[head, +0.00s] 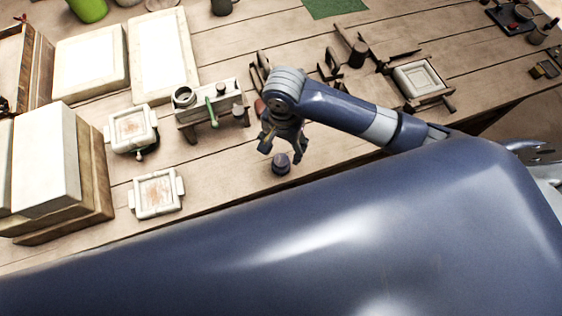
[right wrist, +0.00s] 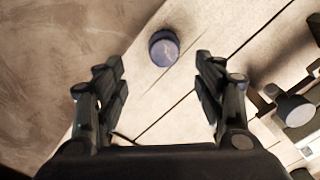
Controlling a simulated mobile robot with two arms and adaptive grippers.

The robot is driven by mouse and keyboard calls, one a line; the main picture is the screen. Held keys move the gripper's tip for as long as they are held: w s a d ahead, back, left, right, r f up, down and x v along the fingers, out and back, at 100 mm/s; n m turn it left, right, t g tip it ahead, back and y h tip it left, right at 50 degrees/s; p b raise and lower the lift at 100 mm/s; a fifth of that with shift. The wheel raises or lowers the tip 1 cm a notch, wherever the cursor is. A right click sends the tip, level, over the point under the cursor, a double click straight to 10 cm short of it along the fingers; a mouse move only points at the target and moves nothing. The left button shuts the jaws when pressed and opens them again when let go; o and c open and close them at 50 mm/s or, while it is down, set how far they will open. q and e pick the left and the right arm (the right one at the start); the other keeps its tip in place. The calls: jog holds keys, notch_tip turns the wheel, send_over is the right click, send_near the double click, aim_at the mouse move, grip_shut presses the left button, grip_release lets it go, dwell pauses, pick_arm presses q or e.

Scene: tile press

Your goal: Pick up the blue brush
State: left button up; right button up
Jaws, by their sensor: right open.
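The blue brush (head: 281,164) is a small, dark blue, round-topped thing standing near the front edge of the wooden table. In the right wrist view its round top (right wrist: 164,48) shows ahead of the fingertips, between their lines. My right gripper (head: 282,146) is open and empty, just above the brush and pointing down; its fingers (right wrist: 159,66) are spread wide in the wrist view. The brush's lower part is mostly hidden from above. I do not see my left gripper.
A press-like stand with a green handle (head: 212,112) is left of the gripper. Two framed tiles (head: 157,194) (head: 131,128) lie further left, beside white blocks (head: 45,160). Another framed tile (head: 418,79) lies right. The table around the brush is clear.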

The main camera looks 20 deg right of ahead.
aim_at(281, 160)
notch_tip(281, 160, down, 4)
jog(key=shift+w+a+f+p, duration=0.1)
jog(key=shift+w+f+p, duration=0.1)
jog(key=shift+f, duration=0.85)
jog(key=shift+w+d+f+p, duration=0.1)
jog(key=shift+f+p, duration=0.05)
jog(key=shift+f, duration=0.95)
jog(key=shift+w+a+f+p, duration=0.1)
jog(key=shift+f+p, duration=0.1)
jog(key=shift+f, duration=0.85)
jog(key=shift+c, duration=0.6)
jog(key=c, duration=1.1)
